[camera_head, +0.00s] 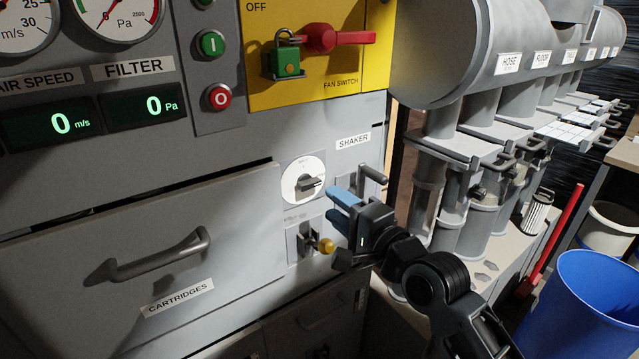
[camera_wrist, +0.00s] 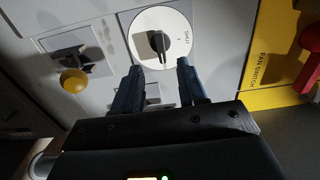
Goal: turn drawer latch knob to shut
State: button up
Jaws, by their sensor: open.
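The latch knob (camera_head: 311,186) is a dark grey bar on a round white dial (camera_head: 290,190), right of the cartridge drawer (camera_head: 60,260). In the head view the bar lies roughly level, with small lettering at the dial's top. In the wrist view the knob (camera_wrist: 159,44) stands nearly upright, and the word SHUT is at the dial's right; the bar does not point at it. My gripper (camera_head: 338,205) is open and empty, its blue fingers just right of and below the dial. In the wrist view its fingertips (camera_wrist: 160,66) are on either side below the knob, apart from it.
A yellow ball-ended lever (camera_head: 325,246) sits below the dial, close to my gripper. A grey crank handle (camera_head: 372,174) under the SHAKER label is to the right. The drawer handle (camera_head: 150,258) sticks out at left. A red fan switch (camera_head: 335,38) with green padlock (camera_head: 284,57) is above.

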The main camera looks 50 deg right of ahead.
aim_at(311, 186)
jog(key=shift+p+x, duration=0.4)
jog(key=shift+x, duration=3.5)
jog(key=shift+c, duration=0.2)
grip_shut()
